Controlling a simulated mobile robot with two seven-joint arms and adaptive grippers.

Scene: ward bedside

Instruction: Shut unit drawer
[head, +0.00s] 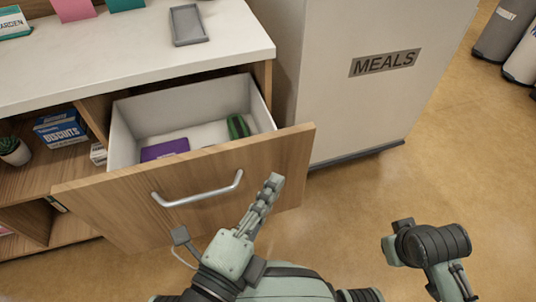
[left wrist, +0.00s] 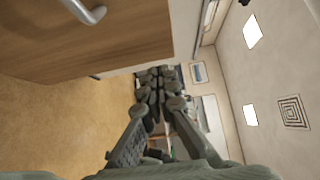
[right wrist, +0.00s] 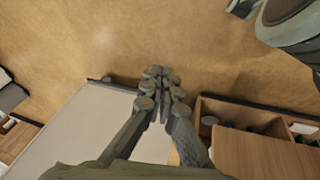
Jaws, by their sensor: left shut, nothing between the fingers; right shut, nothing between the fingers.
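The unit drawer (head: 230,185) stands pulled out, with its wooden front and silver bar handle (head: 198,192) facing me. Inside its white box lie a purple item (head: 165,149) and a green item (head: 238,127). My left gripper (head: 275,181) is shut and empty, in front of the drawer face to the right of the handle; I cannot tell whether it touches. The left wrist view shows its closed fingers (left wrist: 157,78) beside the drawer front (left wrist: 95,45). My right gripper (right wrist: 158,75) is shut and empty in the right wrist view, over the floor and a pale cabinet top.
A white cabinet marked MEALS (head: 385,62) stands just right of the unit. A grey tray (head: 188,25) lies on the unit's top (head: 95,70). A biscuits box (head: 62,129) and a plant (head: 14,151) sit on the left shelf. Floor at right is clear, with bins (head: 497,35) beyond.

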